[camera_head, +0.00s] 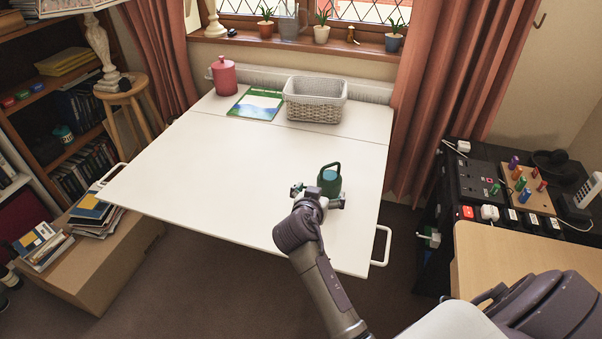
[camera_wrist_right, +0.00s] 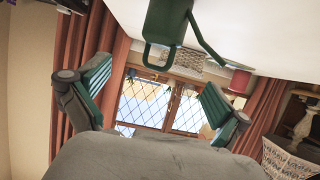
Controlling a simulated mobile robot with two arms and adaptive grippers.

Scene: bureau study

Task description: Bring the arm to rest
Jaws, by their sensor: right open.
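A small dark green watering can (camera_head: 329,183) stands upright on the white table (camera_head: 230,175), near its front right part. My right gripper (camera_head: 318,194) is at the near side of the can, low over the table. In the right wrist view, which is upside down, its two green-padded fingers (camera_wrist_right: 157,76) are spread wide with nothing between them. The can (camera_wrist_right: 166,22) shows beyond the fingertips in that view, apart from both pads. My left gripper is not in view.
A wicker basket (camera_head: 315,103), a booklet (camera_head: 256,104) and a red canister (camera_head: 223,76) stand at the table's back. A white rail handle (camera_head: 382,246) juts from the right edge. A black cabinet (camera_head: 465,188) with sockets stands right. The table's middle is clear.

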